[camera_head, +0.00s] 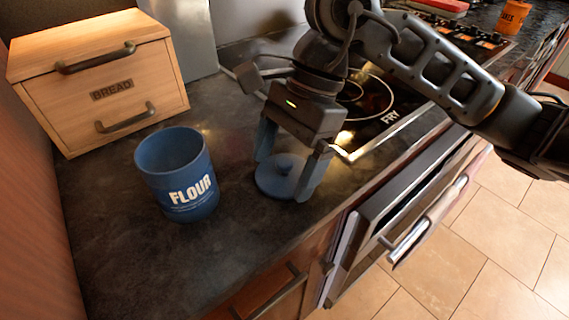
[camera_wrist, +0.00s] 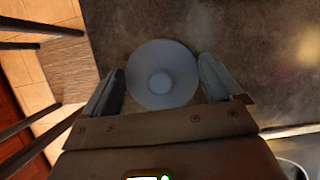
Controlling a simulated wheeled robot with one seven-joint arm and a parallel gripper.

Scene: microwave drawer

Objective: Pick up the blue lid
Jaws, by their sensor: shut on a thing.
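The blue lid (camera_head: 279,176) is a round disc with a small knob, at the counter to the right of the flour canister. My gripper (camera_head: 290,170) points down over the lid, with one finger on each side of it. In the wrist view the lid (camera_wrist: 162,75) sits between the two fingers (camera_wrist: 160,85), and the gripper is shut on it. I cannot tell whether the lid still touches the counter. The blue flour canister (camera_head: 178,176) stands upright and open-topped to the left of my gripper.
A wooden bread box (camera_head: 103,80) stands at the back left. The stove top (camera_head: 375,110) lies behind and right of my gripper. The counter's front edge (camera_head: 285,245) is close to the lid. Bare dark counter (camera_head: 115,235) lies around the canister.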

